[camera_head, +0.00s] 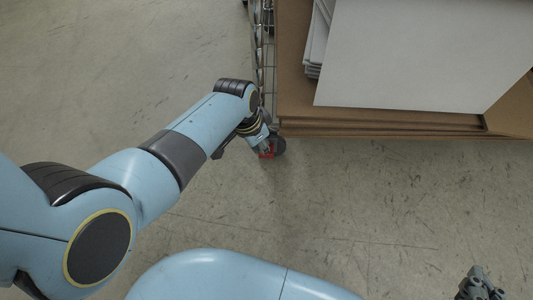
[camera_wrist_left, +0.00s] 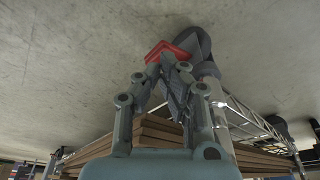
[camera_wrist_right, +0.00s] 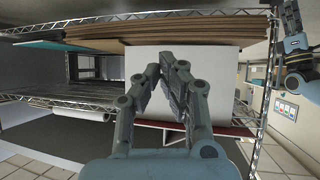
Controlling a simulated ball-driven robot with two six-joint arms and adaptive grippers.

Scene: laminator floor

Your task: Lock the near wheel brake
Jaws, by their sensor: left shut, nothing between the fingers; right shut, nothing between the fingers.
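The near wheel (camera_head: 279,145) is a dark caster under the corner of a wire rack. Its brake is a small red pedal (camera_head: 267,154), which shows more clearly in the left wrist view (camera_wrist_left: 168,50) beside the grey wheel (camera_wrist_left: 197,46). My left gripper (camera_wrist_left: 170,66) is shut and empty, its fingertips right at the red pedal; I cannot tell whether they touch it. In the head view my left arm partly hides this gripper. My right gripper (camera_head: 478,284) is shut and empty at the lower right, away from the wheel. It also shows in the right wrist view (camera_wrist_right: 174,62).
The wire rack (camera_head: 264,45) carries brown cardboard sheets (camera_head: 380,128) and a white sheet stack (camera_head: 420,55) that overhang near the wheel. The concrete floor (camera_head: 340,210) in front is clear. In the left wrist view, a rack post (camera_wrist_left: 217,95) stands close to the gripper.

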